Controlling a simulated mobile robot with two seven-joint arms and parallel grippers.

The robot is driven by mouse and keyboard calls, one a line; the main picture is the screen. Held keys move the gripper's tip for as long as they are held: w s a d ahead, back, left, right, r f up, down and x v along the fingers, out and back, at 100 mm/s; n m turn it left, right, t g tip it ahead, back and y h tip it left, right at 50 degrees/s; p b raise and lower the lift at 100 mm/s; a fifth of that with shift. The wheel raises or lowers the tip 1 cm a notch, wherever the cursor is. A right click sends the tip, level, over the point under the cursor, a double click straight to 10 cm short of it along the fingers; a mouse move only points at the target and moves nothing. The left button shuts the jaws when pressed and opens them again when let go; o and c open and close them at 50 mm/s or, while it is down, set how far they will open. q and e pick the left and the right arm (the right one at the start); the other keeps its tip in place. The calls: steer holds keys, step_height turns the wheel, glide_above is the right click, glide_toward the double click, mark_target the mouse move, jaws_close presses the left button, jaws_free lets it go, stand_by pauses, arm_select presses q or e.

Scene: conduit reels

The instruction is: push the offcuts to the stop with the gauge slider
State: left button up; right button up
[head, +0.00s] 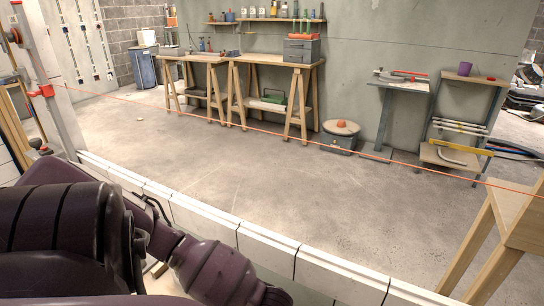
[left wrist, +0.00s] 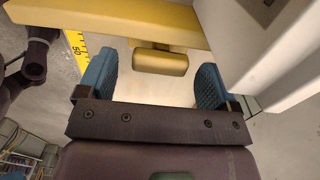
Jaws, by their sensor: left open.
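In the left wrist view, my left gripper (left wrist: 153,70) is open, its two blue-padded fingers wide apart. A yellow bar with a short rounded handle (left wrist: 160,62), which looks like the gauge slider, lies just beyond the fingertips. The handle sits between the finger lines, with clear gaps to both pads. A yellow scale strip (left wrist: 77,52) marked 50 runs beside the left finger. I cannot make out any offcuts or the stop. In the head view my left arm fills the lower left and its gripper is hidden. My right gripper is in neither view.
A white block (left wrist: 262,50) stands close to the right finger. In the head view a low white block wall (head: 215,228) crosses in front, under a taut red line (head: 330,145). Benches (head: 275,62) and a pipe stand (head: 460,127) are farther back. Concrete floor between is mostly clear.

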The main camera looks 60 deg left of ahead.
arm_select(q)
step_height(320, 180, up, 10)
steer(key=p, duration=0.3)
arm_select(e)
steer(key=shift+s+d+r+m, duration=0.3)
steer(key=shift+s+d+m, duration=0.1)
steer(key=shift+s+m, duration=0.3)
